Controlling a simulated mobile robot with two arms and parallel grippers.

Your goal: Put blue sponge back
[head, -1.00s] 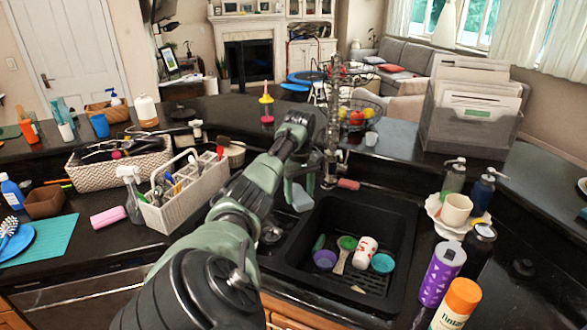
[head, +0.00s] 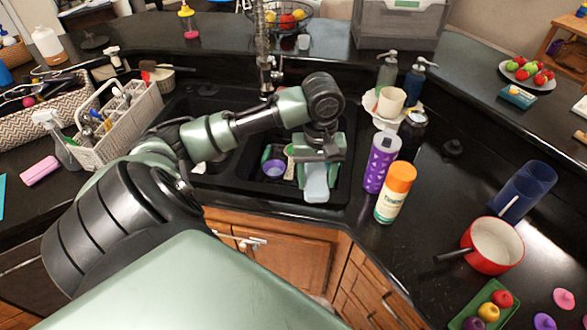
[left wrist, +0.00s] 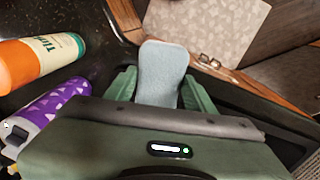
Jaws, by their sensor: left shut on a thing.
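The blue sponge (head: 317,184) is a pale blue, rounded slab. My left gripper (head: 319,160) is shut on it and holds it over the right front part of the black sink (head: 240,197), near the front edge. In the left wrist view, the sponge (left wrist: 163,66) sticks out from between the two green fingers of my left gripper (left wrist: 160,88). Its held end is hidden by the gripper. My right gripper is not in view.
A purple bottle (head: 380,162) and an orange-capped bottle (head: 395,193) stand just right of the sink. A purple cup (head: 274,168) lies in the sink, partly covered. A caddy (head: 120,125) and a pink sponge (head: 40,171) are at left; a red pan (head: 492,246) is at right.

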